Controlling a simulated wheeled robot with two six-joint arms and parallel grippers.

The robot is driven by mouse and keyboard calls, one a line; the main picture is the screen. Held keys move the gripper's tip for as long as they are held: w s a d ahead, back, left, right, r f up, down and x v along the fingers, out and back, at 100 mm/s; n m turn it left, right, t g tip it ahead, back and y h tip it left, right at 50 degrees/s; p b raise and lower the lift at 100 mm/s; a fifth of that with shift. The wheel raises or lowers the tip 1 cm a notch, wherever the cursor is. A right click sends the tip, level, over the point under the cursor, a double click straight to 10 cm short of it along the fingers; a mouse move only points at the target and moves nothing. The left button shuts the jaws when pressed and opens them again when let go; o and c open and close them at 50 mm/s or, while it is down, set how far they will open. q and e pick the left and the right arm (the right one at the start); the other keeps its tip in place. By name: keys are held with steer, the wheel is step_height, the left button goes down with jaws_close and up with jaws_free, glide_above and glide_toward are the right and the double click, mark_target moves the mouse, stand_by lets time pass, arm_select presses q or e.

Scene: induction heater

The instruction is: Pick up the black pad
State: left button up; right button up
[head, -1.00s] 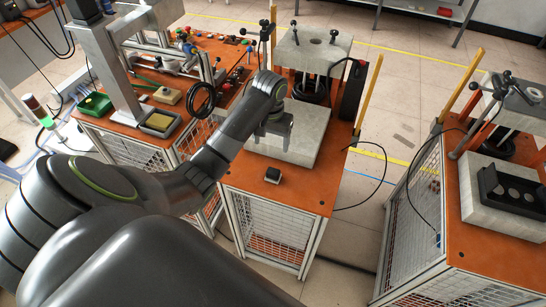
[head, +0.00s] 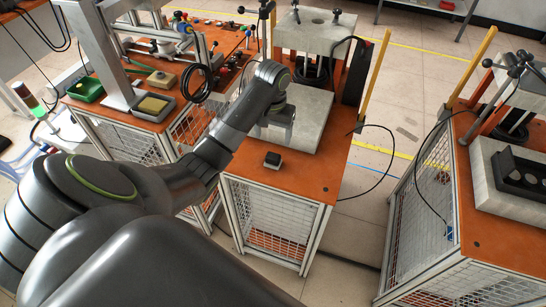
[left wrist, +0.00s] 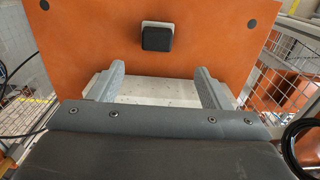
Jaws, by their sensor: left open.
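The black pad (head: 272,160) is a small dark block with a pale edge at its base. It lies on the bare orange top of the middle table, in front of a grey slab. In the left wrist view the pad (left wrist: 157,38) is at the top centre, beyond the fingertips. My left gripper (head: 275,132) is over the front part of the slab, behind the pad in the head view. In the left wrist view its two fingers (left wrist: 159,72) stand wide apart with nothing between them. My right gripper is in neither view.
The pale grey slab (head: 312,112) covers the back of the middle table (head: 308,178). A press stands behind it. A side table with a sponge tray (head: 153,107) and a coiled black cable (head: 197,84) is at the left. Another table with a black fixture (head: 520,172) is at the right.

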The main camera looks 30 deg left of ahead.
mark_target(274, 153)
arm_select(q)
step_height(274, 153, down, 4)
steer(key=shift+r+b, duration=0.1)
steer(key=shift+b, duration=1)
steer(key=f, duration=0.1)
steer(key=f+p, duration=0.1)
steer(key=f, duration=0.2)
steer(key=shift+d+f, duration=0.25)
steer(key=shift+f, duration=0.5)
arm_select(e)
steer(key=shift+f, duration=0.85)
